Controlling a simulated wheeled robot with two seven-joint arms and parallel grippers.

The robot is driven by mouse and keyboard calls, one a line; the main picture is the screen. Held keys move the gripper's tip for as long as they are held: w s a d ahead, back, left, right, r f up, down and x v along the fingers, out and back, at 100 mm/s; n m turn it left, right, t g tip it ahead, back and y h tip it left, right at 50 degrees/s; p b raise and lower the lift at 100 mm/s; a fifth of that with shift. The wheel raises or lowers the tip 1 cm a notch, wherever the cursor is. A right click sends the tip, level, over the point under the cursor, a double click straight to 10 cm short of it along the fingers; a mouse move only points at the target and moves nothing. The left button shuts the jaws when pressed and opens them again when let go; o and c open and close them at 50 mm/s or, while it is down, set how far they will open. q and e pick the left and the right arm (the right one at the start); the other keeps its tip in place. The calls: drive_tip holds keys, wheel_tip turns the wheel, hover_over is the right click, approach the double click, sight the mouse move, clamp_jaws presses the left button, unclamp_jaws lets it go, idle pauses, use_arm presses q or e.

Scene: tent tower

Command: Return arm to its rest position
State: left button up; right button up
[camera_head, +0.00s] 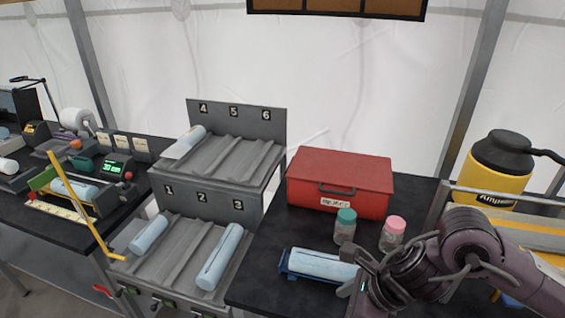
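My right arm comes in from the right edge, and its gripper (352,288) is low over the dark table, at the right end of a blue holder (287,268). A pale blue cylinder (318,264) lies in this holder. The gripper overlaps the cylinder's right end in the picture; I cannot tell whether they touch. The wrist hides the fingers in part, so their opening is unclear. My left gripper is not in view.
A grey two-level rack (235,150) with numbered lanes holds several pale blue cylinders. A red box (340,182), a green-lidded jar (345,228) and a pink-lidded jar (392,234) stand near my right arm. A yellow jug (492,172) stands behind it. Equipment fills the left table.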

drive_tip(key=w+a+r+m+t+y, duration=0.1)
drive_tip(key=a+r+m+t+y, duration=0.15)
drive_tip(key=a+m, duration=0.4)
drive_tip(key=w+a+r+m+t+y, duration=0.1)
drive_tip(key=w+a+r+m+t, duration=0.15)
drive_tip(key=a+m, duration=0.4)
drive_tip(key=s+d+f+m+t+h, duration=0.1)
drive_tip(key=d+f+m+h, duration=0.2)
drive_tip(key=d+m, duration=0.55)
drive_tip(key=d+f+m+t+h, duration=0.1)
drive_tip(key=d+f+m+h, duration=0.2)
drive_tip(key=m, duration=1)
drive_tip(key=s+d+f+m+g+h, duration=0.3)
drive_tip(key=s+d+f+m+g, duration=0.35)
drive_tip(key=s+d+m, duration=0.5)
wheel_tip(320, 180, down, 30)
drive_tip(key=a+m, duration=0.1)
drive_tip(key=s+d+f+g, duration=0.1)
drive_tip(key=s+d+f, duration=0.2)
drive_tip(key=s+f, duration=1.6)
drive_tip(key=shift+s+g, duration=0.35)
drive_tip(key=shift+s, duration=0.5)
drive_tip(key=shift+d+f, duration=0.1)
